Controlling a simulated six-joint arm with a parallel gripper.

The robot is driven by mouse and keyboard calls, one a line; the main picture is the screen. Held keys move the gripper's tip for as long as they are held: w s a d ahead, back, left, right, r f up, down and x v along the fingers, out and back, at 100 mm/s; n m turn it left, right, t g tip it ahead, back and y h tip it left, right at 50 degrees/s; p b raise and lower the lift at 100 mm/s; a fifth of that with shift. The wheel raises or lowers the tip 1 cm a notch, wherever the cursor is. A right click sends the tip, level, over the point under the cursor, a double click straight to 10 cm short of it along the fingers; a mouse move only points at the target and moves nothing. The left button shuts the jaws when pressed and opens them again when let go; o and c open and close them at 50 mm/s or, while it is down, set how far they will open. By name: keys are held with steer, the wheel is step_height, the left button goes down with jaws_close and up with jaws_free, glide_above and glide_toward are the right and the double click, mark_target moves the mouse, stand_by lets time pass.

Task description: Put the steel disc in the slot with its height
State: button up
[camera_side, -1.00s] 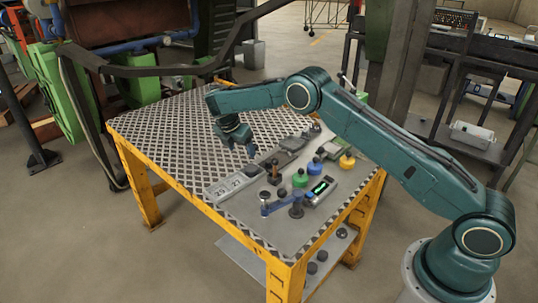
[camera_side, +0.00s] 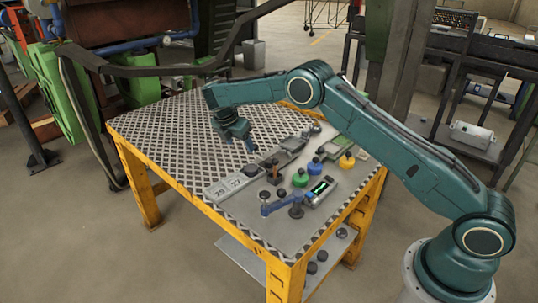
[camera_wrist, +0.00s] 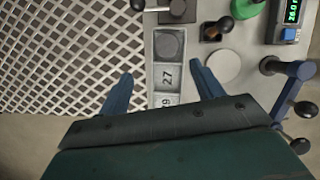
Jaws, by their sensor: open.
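That slot's own number is not readable. The tray shows the numbers 27 and 29 toward me in the wrist view, and it also shows in the side view (camera_side: 212,192). My gripper (camera_wrist: 161,69) is open, with its two blue fingers apart and nothing between them. In the side view, my gripper (camera_side: 250,149) hovers above the table near the tray. The fingers' exact height is unclear.
A gauge with a green display (camera_wrist: 293,14) stands right of the tray; its reading is unclear. A blue lever (camera_wrist: 290,85) and black knobs stand near it. Green (camera_side: 300,178), blue (camera_side: 315,166) and yellow (camera_side: 346,160) pieces stand behind. The perforated left tabletop (camera_side: 180,125) is clear.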

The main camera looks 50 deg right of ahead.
steer(key=s+r+m+t+y, duration=0.1)
steer(key=s+r+m, duration=0.4)
steer(key=s+r, duration=0.55)
steer(key=s+r+m+t+y, duration=0.1)
steer(key=s+r+m, duration=0.5)
steer(key=r, duration=0.7)
steer(key=s+a+m+t, duration=0.1)
steer(key=s+m, duration=0.2)
steer(key=s, duration=0.6)
steer(key=s+a+f+m+y, duration=0.1)
steer(key=s+a+m, duration=0.1)
steer(key=s, duration=0.8)
steer(key=s+a+m+t+y, duration=0.1)
steer(key=s+m, duration=0.3)
steer(key=s, duration=0.6)
steer(key=shift+a+f+t, duration=0.3)
steer(key=shift+a+f, duration=0.05)
steer(key=shift+f, duration=0.05)
